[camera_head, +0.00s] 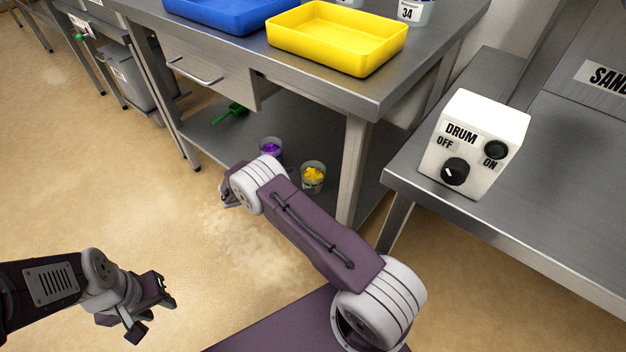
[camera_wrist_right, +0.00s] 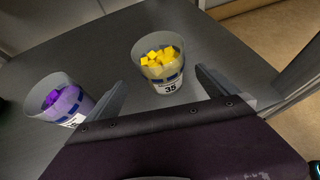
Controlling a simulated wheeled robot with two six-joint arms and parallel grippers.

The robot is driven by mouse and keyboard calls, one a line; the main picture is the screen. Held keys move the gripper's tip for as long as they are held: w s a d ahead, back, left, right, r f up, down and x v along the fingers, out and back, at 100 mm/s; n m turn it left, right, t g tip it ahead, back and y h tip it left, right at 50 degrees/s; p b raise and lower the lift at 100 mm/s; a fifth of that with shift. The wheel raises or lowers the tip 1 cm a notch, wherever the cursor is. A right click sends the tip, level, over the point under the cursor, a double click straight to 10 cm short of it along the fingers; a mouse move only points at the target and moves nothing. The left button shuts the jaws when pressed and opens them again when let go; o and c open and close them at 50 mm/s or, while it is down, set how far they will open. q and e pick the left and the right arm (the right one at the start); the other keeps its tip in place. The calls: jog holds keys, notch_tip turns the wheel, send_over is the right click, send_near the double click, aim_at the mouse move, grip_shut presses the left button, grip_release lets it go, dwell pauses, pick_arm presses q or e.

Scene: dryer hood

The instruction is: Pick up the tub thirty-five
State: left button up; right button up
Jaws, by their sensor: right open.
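Tub 35 (camera_wrist_right: 168,85) is a small clear tub with a white label reading 35 and yellow cubes in it. It stands upright on the lower shelf under the steel table, and it also shows in the head view (camera_head: 312,181). My right gripper (camera_wrist_right: 160,77) is open, its two fingers pointing toward tub 35 from either side of the view, with nothing between them. In the head view its arm hides most of it. My left gripper (camera_head: 150,308) is open and empty over the floor at the lower left.
A tub with purple contents (camera_wrist_right: 62,103) stands on the same shelf, left of tub 35. A green scoop (camera_head: 230,113) lies further back. The table leg (camera_head: 354,170) stands right of tub 35. A yellow tray (camera_head: 337,62) and blue tray (camera_head: 230,22) sit on the tabletop above.

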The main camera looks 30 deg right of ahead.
aim_at(303, 181)
jog(key=b+x, duration=0.1)
jog(key=x, duration=0.2)
jog(key=shift+a+f, duration=0.15)
jog(key=shift+f, duration=0.05)
jog(key=b+x, duration=0.2)
jog(key=x, duration=0.1)
jog(key=b+x, duration=0.2)
jog(key=shift+s+a+f, duration=0.15)
jog(key=shift+s+f, duration=0.15)
jog(key=shift+s, duration=0.05)
jog(key=shift+d, duration=0.2)
jog(key=shift+r, duration=0.2)
jog(key=shift+c, duration=0.2)
jog(key=shift+w, duration=0.1)
jog(key=c, duration=1.7)
